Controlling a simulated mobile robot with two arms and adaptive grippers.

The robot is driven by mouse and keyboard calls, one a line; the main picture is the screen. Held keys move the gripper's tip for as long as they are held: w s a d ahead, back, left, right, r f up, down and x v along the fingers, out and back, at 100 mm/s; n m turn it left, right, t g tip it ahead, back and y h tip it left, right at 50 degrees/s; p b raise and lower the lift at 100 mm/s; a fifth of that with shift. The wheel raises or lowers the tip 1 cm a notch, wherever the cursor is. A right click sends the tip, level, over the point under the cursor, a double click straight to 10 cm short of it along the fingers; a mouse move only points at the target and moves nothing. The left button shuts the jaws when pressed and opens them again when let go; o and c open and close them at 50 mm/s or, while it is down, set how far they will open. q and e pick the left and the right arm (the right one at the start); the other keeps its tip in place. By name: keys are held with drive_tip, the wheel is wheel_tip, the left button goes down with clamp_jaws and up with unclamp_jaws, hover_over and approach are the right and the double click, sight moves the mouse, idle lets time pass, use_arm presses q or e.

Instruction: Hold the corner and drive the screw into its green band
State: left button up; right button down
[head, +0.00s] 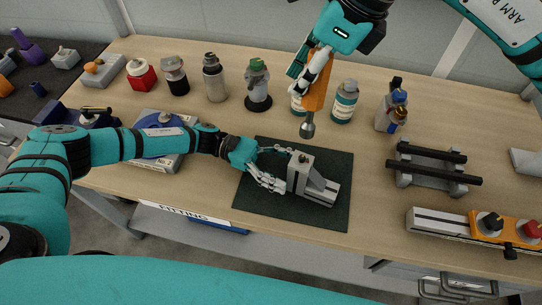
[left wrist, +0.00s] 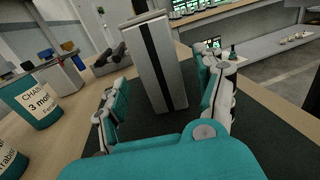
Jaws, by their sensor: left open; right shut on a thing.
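The corner (head: 298,176) is a grey aluminium profile standing upright, joined to a profile lying on the dark mat (head: 262,205). A small dark spot, perhaps the screw, shows on its top; I cannot make out a green band. My left gripper (head: 281,170) is open at the left side of the upright. In the left wrist view the upright profile (left wrist: 155,65), with a dark slot, stands between and beyond the open fingers (left wrist: 165,95). My right gripper (head: 312,72) is shut on an orange driver tool (head: 317,92). Its grey tip points down, above the mat's back edge, apart from the corner.
Bottles (head: 344,102) and several knobbed parts (head: 213,78) line the back of the table. A rack with black bars (head: 432,168) and an orange control panel (head: 487,228) are on the right. A blue-and-grey device (head: 165,140) lies under my left arm. The mat's front left is clear.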

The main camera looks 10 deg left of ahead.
sight(300, 175)
use_arm(q)
drive_tip(key=shift+s+d, duration=0.2)
drive_tip(key=shift+d, duration=0.8)
drive_tip(key=shift+s+d, duration=0.2)
drive_tip(key=shift+d, duration=0.8)
drive_tip(key=c, duration=0.3)
drive_tip(key=shift+c, duration=0.2)
clamp_jaws()
use_arm(e)
drive_tip(key=shift+s+f+n+g, duration=0.25)
drive_tip(key=shift+f+n, duration=0.55)
drive_tip(key=shift+n, duration=0.55)
drive_tip(key=shift+s+f+n+g, duration=0.25)
drive_tip(key=shift+f+n, duration=0.5)
drive_tip(key=shift+n, duration=0.55)
drive_tip(key=shift+s+f+n+g, duration=0.25)
drive_tip(key=shift+f+n, duration=0.55)
drive_tip(key=shift+n, duration=0.55)
